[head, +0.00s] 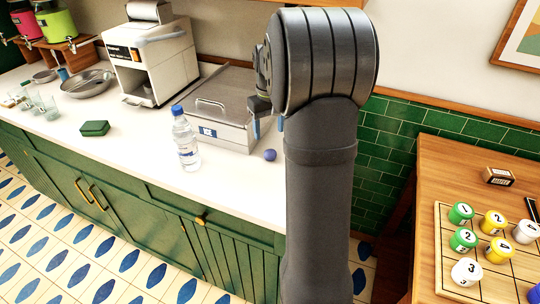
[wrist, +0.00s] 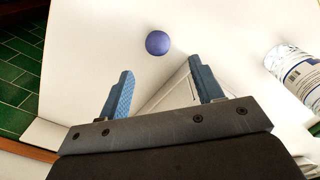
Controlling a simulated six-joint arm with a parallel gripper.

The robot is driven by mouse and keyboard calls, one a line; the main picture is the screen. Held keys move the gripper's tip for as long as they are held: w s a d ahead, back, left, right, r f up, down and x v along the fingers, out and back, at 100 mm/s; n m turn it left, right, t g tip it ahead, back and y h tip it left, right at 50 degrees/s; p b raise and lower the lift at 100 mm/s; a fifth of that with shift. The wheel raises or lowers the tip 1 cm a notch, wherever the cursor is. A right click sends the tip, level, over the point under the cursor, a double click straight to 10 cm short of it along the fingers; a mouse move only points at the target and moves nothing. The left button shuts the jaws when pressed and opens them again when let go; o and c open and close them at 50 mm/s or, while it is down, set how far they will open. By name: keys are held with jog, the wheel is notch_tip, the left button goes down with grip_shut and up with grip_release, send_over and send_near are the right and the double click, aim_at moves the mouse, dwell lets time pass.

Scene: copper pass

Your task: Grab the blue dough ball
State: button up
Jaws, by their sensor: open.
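The blue dough ball (head: 270,155) sits on the white counter, just in front of the grey metal box's right corner. In the wrist view the ball (wrist: 158,42) lies beyond my fingertips, roughly in line with the gap between them. My gripper (wrist: 160,82) is open and empty, its two blue fingers apart. In the head view my gripper (head: 266,122) is partly hidden behind my own arm, above the counter close to the ball. The ball is not touched by either finger in the wrist view.
A water bottle (head: 186,140) stands left of the ball, also in the wrist view (wrist: 296,75). The lidded metal box (head: 215,105) is behind it. A green box (head: 95,128) lies farther left. The counter front is clear; a wooden table (head: 425,185) with numbered jars is at right.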

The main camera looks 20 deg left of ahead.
aim_at(270, 150)
jog(key=f, duration=0.9)
jog(key=shift+w+f, duration=0.25)
jog(key=shift+f, duration=0.1)
jog(key=c, duration=1)
jog(key=shift+c, duration=0.2)
jog(key=shift+r, duration=0.15)
